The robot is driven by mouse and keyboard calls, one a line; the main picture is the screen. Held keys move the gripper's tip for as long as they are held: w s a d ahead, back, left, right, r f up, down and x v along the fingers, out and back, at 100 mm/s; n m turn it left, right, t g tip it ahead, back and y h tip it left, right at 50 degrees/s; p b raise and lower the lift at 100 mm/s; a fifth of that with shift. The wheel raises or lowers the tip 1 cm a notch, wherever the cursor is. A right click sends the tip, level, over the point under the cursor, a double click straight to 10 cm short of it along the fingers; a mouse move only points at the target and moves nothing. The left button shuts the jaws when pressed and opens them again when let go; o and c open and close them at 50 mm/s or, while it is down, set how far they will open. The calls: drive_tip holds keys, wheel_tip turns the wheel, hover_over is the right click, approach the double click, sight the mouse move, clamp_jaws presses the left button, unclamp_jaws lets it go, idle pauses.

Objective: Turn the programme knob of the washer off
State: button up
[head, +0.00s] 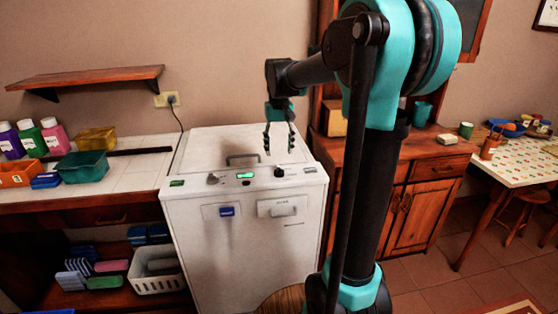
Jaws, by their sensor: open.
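The white top-loading washer (190,240) stands in the middle of the head view. Its top front panel carries a dark round knob (279,172) right of a lit green display (245,175), and a smaller grey-and-dark control (212,179) left of it. Which is the programme knob, and where it points, is too small to read. My gripper (279,150) hangs over the washer's lid, fingers pointing down and spread apart with nothing between them. It appears above and behind the dark knob, apart from it.
A raised handle (241,159) sits on the lid. A tiled counter (125,165) with bottles and bins is at left, under a wooden shelf (90,78). A wooden cabinet (430,185) stands close at right, behind my arm. A white basket (160,285) is low at left.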

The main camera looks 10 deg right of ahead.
drive_tip(key=shift+r, duration=2.2)
drive_tip(key=s+d+f+t, duration=0.2)
drive_tip(key=s+f, duration=0.9)
drive_tip(key=s+d+f+t, duration=0.2)
drive_tip(key=s+f, duration=0.9)
drive_tip(key=f, duration=0.1)
drive_tip(key=shift+f, duration=0.15)
